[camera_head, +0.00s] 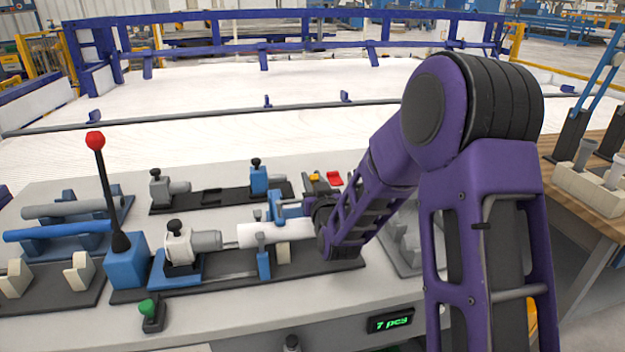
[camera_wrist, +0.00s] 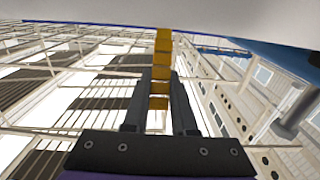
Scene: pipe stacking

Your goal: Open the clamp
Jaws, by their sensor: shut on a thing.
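The clamp is a blue fixture (camera_head: 264,262) on a dark base plate, with a white pipe (camera_head: 262,234) lying in it. The pipe's left end meets a grey cylinder. My gripper (camera_wrist: 160,100) is at the clamp's right side in the head view, where my dark wrist hides the fingers and the pipe's right end. In the wrist view, the two dark fingers are close together on an orange-yellow bar (camera_wrist: 163,45), which runs between them and past their tips. I cannot tell how this bar joins the clamp.
A lever with a red knob (camera_head: 95,140) stands on a blue block to the left. A second fixture with a blue end block (camera_head: 259,180) lies behind. Blue and grey pipes (camera_head: 58,231) rest at far left. A green button (camera_head: 147,307) is in front.

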